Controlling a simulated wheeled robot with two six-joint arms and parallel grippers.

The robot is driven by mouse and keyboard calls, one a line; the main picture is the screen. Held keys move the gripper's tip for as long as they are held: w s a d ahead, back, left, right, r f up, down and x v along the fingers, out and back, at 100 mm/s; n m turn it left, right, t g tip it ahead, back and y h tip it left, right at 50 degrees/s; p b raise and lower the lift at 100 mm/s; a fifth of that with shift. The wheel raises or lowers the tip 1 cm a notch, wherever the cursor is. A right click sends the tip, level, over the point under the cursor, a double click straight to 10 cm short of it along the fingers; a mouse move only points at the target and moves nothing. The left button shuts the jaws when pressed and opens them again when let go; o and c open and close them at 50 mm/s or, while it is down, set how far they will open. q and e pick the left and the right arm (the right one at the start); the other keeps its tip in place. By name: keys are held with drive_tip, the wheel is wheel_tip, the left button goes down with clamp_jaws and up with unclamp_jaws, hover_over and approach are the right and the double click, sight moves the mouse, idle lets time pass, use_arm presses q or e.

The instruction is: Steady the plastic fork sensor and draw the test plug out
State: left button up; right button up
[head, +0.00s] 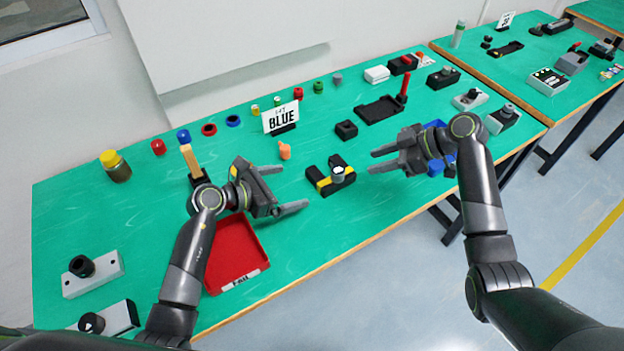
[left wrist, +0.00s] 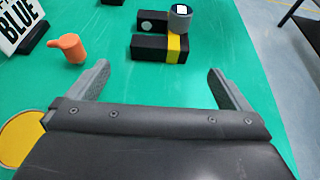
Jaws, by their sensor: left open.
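The fork sensor (head: 322,186) is a black U-shaped block with a yellow band, lying near the front edge of the green table. The test plug (head: 338,174), a grey cylinder with a white top, stands upright at the fork's slot. The left wrist view shows the fork sensor (left wrist: 150,48) and the plug (left wrist: 180,20) ahead of the fingers. My left gripper (head: 294,186) is open and empty, just left of the sensor and apart from it. My right gripper (head: 372,162) has its fingers spread, empty, to the right of the sensor, pointing at it.
An orange part (head: 285,151) and the BLUE sign (head: 281,118) stand behind my left gripper. A red tray (head: 238,252) lies below it. A small black block (head: 346,130) and a black holder (head: 380,110) sit behind the sensor. Bare table lies in front of the sensor.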

sight(314, 182)
use_arm(q)
drive_tip(key=x, duration=0.9)
drive_tip(key=shift+c, duration=0.4)
drive_tip(key=c, duration=1)
drive_tip(key=shift+f, duration=0.1)
drive_tip(key=shift+f, duration=0.1)
